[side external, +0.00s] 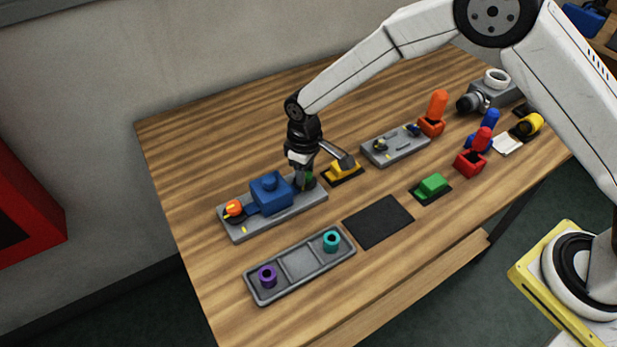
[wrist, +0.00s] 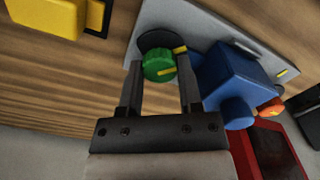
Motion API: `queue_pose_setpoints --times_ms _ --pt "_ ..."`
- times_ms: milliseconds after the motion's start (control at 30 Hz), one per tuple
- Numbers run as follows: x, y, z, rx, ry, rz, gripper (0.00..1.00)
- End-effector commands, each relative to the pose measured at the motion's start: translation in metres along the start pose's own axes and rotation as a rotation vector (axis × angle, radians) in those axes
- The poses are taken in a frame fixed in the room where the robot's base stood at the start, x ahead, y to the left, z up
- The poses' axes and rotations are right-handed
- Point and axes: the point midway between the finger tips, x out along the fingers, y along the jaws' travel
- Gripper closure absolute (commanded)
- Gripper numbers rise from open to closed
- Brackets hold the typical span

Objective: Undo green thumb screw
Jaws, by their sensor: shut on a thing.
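A blue block (side external: 270,192) sits mid-plate, and an orange knob (side external: 234,208) is at the plate's left end.
A yellow block (side external: 345,168) on a black pad stands close to the right of my gripper. A grey tray (side external: 291,288) with a purple ring and a teal ring lies in front. A black mat (side external: 378,221) is bare. A green block (side external: 432,184) stands farther right.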

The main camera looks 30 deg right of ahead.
Motion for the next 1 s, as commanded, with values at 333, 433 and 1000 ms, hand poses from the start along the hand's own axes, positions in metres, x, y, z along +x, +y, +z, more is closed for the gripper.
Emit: queue_pose_setpoints --times_ms 333,433,1000 --pt "0.0045 -0.0006 0.0032 -0.331 -0.01 -0.003 1.0" --pt "0.0046 -0.0006 0.0034 -0.426 -0.01 -0.004 1.0" --pt "0.0049 0.0 0.004 -0.967 -0.011 -0.008 1.0"
